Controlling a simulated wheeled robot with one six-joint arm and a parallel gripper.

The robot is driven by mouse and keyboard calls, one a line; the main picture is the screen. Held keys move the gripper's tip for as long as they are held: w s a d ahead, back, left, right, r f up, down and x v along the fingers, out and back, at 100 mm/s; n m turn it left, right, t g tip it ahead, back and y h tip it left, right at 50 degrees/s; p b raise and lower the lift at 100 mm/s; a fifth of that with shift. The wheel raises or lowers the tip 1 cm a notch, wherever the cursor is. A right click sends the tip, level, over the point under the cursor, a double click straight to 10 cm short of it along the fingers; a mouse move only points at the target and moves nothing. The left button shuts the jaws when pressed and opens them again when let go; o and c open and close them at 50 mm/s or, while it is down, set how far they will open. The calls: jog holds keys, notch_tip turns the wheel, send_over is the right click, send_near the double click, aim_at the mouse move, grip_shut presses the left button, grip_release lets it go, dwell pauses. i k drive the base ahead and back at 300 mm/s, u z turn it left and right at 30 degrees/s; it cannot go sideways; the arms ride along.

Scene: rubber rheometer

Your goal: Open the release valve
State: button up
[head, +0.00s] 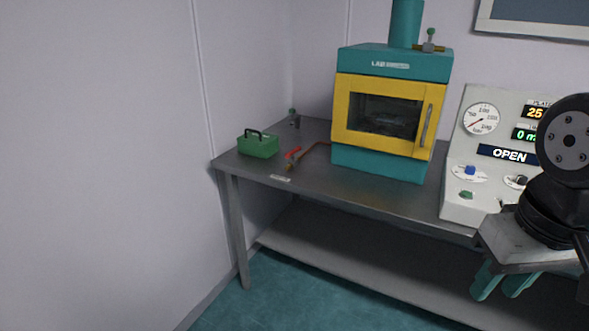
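A red lever handle (292,152) sits at the left part of the bench, beside a thin copper-brown pipe (312,153). It looks like a valve handle, but it is small and I cannot tell its position. Another small valve-like fitting with a green knob (430,40) stands on top of the yellow and teal oven. I cannot tell for certain which one is the release valve. My gripper (502,284) is at the lower right, in front of the bench edge and far from both. Its teal fingers point down, apart, with nothing seen between them.
The oven (390,60) has its yellow door shut. A control panel (455,190) with a gauge and an "OPEN" display stands right of it, partly hidden by my arm. A green box (258,146) is at the bench's (350,188) left end. Floor at lower left is clear.

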aim_at(292, 153)
jog(key=u, duration=1.15)
jog(key=i, duration=1.6)
jog(key=z, duration=0.9)
jog(key=i, duration=0.55)
jog(key=z, duration=0.45)
